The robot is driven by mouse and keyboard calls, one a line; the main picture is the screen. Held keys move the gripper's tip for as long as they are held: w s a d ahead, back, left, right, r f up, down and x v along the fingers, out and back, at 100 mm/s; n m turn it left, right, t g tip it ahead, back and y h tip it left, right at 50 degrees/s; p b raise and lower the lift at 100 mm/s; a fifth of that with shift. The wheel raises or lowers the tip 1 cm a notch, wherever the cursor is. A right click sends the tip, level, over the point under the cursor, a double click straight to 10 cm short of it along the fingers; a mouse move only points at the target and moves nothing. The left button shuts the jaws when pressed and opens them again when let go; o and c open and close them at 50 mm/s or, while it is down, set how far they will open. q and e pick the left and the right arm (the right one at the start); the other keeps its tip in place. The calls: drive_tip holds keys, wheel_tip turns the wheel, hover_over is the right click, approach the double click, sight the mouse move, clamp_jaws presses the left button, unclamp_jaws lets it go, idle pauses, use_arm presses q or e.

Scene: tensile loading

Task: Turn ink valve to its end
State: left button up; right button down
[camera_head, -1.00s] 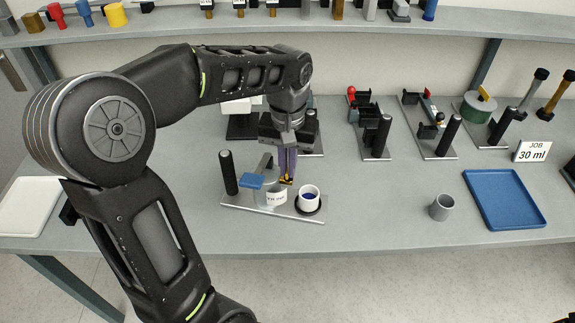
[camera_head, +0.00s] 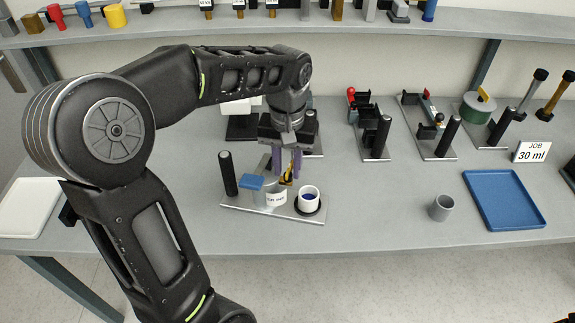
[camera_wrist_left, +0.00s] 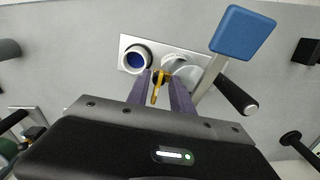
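The yellow ink valve handle (camera_head: 288,174) is on the ink stand (camera_head: 236,207), behind a clear vessel with a white label (camera_head: 276,199). The handle also shows in the left wrist view (camera_wrist_left: 156,90). My left gripper (camera_head: 287,170) is above the stand, pointing down, with its purple fingers apart on either side of the handle. In the left wrist view, gaps show between the handle and the fingers (camera_wrist_left: 160,76). A white cup (camera_head: 309,203) with blue ink inside stands on the stand's right end.
A blue paddle (camera_head: 252,182) and a black post (camera_head: 228,173) rise from the stand close to my left gripper. A grey cup (camera_head: 441,207), a blue tray (camera_head: 503,199) and a "30 ml" job sign (camera_head: 531,152) are at the right. The bench between stand and grey cup is clear.

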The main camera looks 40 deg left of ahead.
sight(288, 172)
use_arm(q)
wheel_tip(288, 172, up, 8)
drive_tip(key=shift+f, duration=0.1)
idle(0.4)
idle(0.4)
